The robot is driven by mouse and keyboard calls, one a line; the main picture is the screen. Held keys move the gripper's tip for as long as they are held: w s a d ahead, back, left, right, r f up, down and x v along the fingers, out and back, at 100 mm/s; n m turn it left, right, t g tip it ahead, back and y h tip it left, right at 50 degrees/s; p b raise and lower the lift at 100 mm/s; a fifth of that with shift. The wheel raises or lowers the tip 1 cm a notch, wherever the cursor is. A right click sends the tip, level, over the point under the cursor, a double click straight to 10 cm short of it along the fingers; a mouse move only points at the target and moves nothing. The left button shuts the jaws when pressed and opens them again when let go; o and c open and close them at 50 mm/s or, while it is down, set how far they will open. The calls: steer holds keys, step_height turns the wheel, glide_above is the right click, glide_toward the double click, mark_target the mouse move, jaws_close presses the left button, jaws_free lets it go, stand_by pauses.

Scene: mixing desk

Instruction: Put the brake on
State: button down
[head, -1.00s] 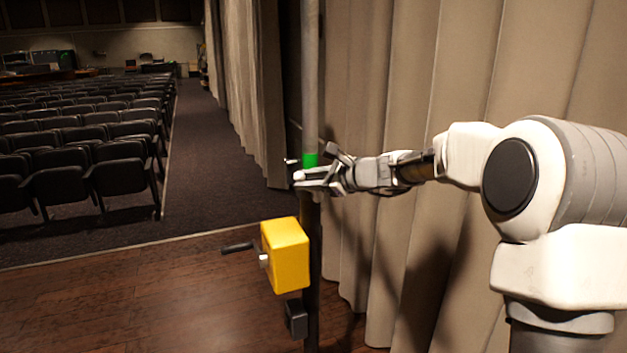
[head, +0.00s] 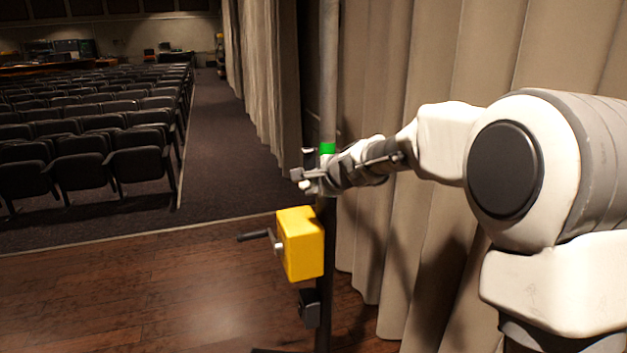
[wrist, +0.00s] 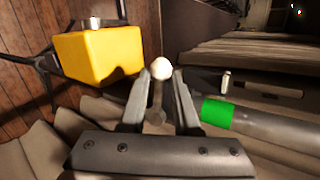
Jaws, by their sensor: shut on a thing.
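A small lever with a white ball knob (wrist: 161,68) stands between my fingers in the wrist view; its stem runs down between them. My gripper (wrist: 158,90) is shut on this lever. In the head view my gripper (head: 308,181) is at the upright pole (head: 329,70), just below and left of the green band (head: 327,148). The green band (wrist: 216,112) also shows right of my fingers in the wrist view. The lever's base is mostly hidden by my gripper.
A yellow box (head: 302,243) with a black crank handle (head: 255,235) sits on the pole below my gripper. A black block (head: 309,307) is lower. Beige curtains (head: 375,240) hang close behind the pole. The wooden floor (head: 130,300) at left is clear; seat rows (head: 90,140) stand beyond.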

steer(key=shift+f, duration=0.1)
stand_by(0.4)
steer(key=c, duration=0.7)
jaws_free()
steer(key=shift+o, duration=0.2)
steer(key=v, duration=1.7)
steer(key=shift+s, duration=0.25)
steer(key=s+d+f+n+g+h, duration=0.1)
steer(key=s+d+f+n+h, duration=0.1)
steer(key=s, duration=0.7)
steer(key=s+d+f+n+g+h, duration=0.1)
steer(key=s+d+f+n, duration=0.4)
steer(key=s, duration=0.4)
steer(key=s+d+f+n+g+h, duration=0.2)
steer(key=s+d+f+n, duration=0.1)
steer(key=s+d+n, duration=0.2)
steer(key=s+n, duration=0.2)
steer(key=s, duration=0.2)
steer(key=shift+d+f+n+h, duration=0.2)
steer(key=shift+f+n+h, duration=0.05)
steer(key=shift+n+h, duration=0.05)
